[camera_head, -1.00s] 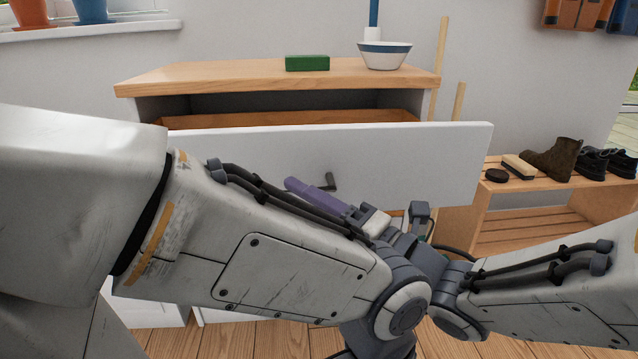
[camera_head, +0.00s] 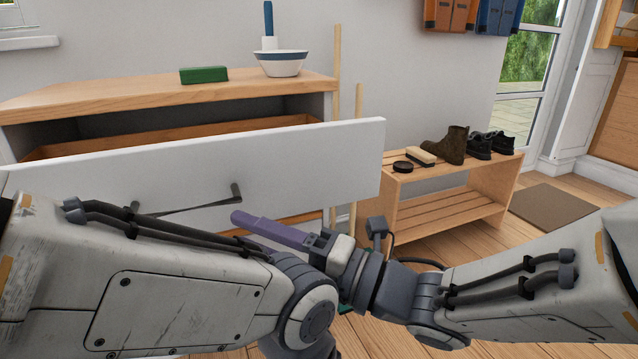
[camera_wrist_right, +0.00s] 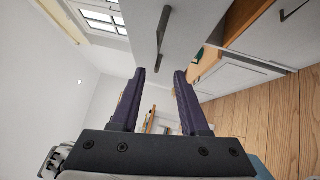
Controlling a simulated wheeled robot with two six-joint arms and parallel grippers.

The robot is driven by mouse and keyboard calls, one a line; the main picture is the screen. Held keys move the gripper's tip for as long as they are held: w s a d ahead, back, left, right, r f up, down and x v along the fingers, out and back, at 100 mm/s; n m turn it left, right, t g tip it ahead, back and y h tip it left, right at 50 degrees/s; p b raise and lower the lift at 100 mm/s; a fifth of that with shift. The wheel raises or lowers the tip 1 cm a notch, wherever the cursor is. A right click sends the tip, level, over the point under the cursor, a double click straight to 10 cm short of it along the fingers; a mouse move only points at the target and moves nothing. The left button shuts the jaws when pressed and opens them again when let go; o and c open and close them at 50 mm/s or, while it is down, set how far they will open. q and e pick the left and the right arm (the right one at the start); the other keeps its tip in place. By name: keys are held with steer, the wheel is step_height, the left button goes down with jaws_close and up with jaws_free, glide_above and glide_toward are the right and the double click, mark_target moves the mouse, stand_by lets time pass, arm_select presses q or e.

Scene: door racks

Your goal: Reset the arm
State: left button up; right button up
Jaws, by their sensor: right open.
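My right gripper (camera_head: 262,230) has purple fingers that point left in the head view, in front of the open drawer. In the right wrist view the gripper (camera_wrist_right: 160,76) is open, with nothing between its fingers. The drawer's white front (camera_head: 260,155) stands pulled out from the wooden-topped cabinet (camera_head: 120,104). Its dark bar handle (camera_head: 190,206) is left of the fingers in the head view. In the right wrist view the handle (camera_wrist_right: 161,38) lies beyond the fingertips, apart from them. My left gripper does not show; only its arm comes in from the left.
A wooden rack (camera_head: 440,208) at right carries a brush (camera_head: 421,155), a round dark tin (camera_head: 402,167) and boots (camera_head: 447,145). Floor shows around the rack, with a brown mat (camera_head: 556,207).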

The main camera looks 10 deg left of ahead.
steer(key=w+d+f+m+t+h+p, duration=0.2)
steer(key=w+d+f+m+h+p, duration=0.15)
steer(key=m+h, duration=0.35)
steer(key=w+d+f+m+t+h+p, duration=0.25)
steer(key=d+m+h, duration=0.25)
steer(key=m, duration=0.4)
steer(key=s+d+f+m+g+h+p, duration=0.1)
steer(key=s+d+m+g+h+p, duration=0.25)
steer(key=s+d+m, duration=0.35)
steer(key=s+d+f+m+g+h+p, duration=0.1)
steer(key=s+d+m+g+h+p, duration=0.25)
steer(key=s, duration=0.55)
step_height(320, 180, up, 37)
steer(key=m+g+y+p, duration=0.1)
steer(key=g+p, duration=0.1)
steer(key=p, duration=3.4)
steer(key=shift+a, duration=0.1)
